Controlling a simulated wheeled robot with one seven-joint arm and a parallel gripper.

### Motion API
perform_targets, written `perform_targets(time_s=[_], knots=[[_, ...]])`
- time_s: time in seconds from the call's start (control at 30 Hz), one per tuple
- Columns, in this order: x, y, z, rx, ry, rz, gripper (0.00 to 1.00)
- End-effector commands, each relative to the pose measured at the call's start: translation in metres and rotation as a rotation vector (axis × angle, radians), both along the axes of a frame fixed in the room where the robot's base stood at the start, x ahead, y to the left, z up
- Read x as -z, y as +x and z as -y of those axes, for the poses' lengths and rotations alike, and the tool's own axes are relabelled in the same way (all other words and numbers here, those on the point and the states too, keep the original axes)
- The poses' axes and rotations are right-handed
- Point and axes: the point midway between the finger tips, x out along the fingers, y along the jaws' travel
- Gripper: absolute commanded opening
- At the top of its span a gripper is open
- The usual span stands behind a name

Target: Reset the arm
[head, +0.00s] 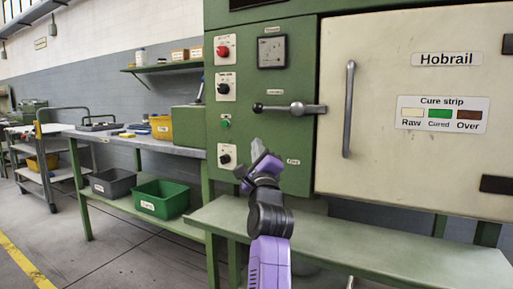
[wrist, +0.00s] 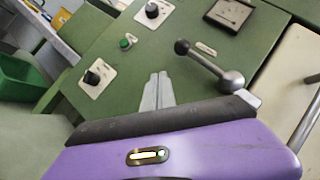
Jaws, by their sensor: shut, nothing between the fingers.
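My gripper (head: 257,148) is in front of the green machine's control panel in the head view, below the lever handle (head: 289,108). In the wrist view my gripper (wrist: 157,78) has its two fingers together with nothing between them. The lever shows to the right of the fingers in the wrist view (wrist: 208,64), apart from them. My purple and black arm reaches up from the bottom of the head view.
The machine has a closed cream door (head: 410,110) with a vertical handle (head: 349,110). Black knobs, a red knob (head: 223,50) and a green button (head: 226,123) are on the panel. A green shelf (head: 350,240) juts out below. A workbench (head: 140,142) with bins stands left.

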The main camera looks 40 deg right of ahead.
Motion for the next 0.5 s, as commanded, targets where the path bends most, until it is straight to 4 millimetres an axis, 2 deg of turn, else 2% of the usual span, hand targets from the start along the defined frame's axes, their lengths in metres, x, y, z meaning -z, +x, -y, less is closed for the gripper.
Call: perform_targets(time_s=[0.5], knots=[[-0.001, -0.0005, 0.0, 0.026, -0.042, -0.027, 0.0]])
